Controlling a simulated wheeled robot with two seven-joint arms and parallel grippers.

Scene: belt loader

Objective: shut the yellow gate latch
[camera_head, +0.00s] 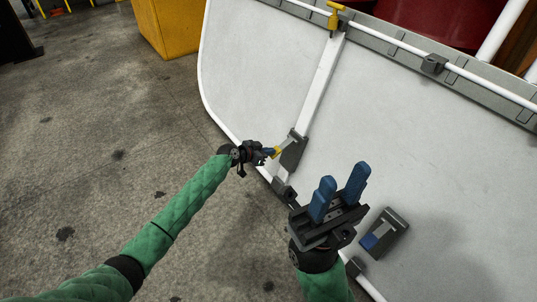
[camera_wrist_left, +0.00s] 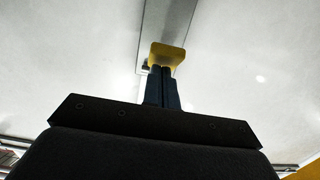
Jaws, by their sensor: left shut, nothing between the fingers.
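The yellow gate latch (camera_head: 277,152) sits on a grey bracket (camera_head: 292,155) near the lower end of the gate's strut in the head view. It also shows in the left wrist view (camera_wrist_left: 167,57), as a yellow block straight ahead of the fingertips. My left gripper (camera_head: 269,153) is shut and empty, its fingertips at the latch. In the left wrist view its two dark blue fingers (camera_wrist_left: 162,82) stand together and overlap the lower edge of the yellow block; I cannot tell if they touch it. My right gripper (camera_head: 340,188) is open and empty, lower right of the latch.
The large white panel (camera_head: 245,70) with a white tube rim fills the right side. A second yellow fitting (camera_head: 335,17) is at the strut's top end. A grey and blue box (camera_head: 385,232) is on the panel near my right gripper. The concrete floor (camera_head: 90,140) at left is mostly clear.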

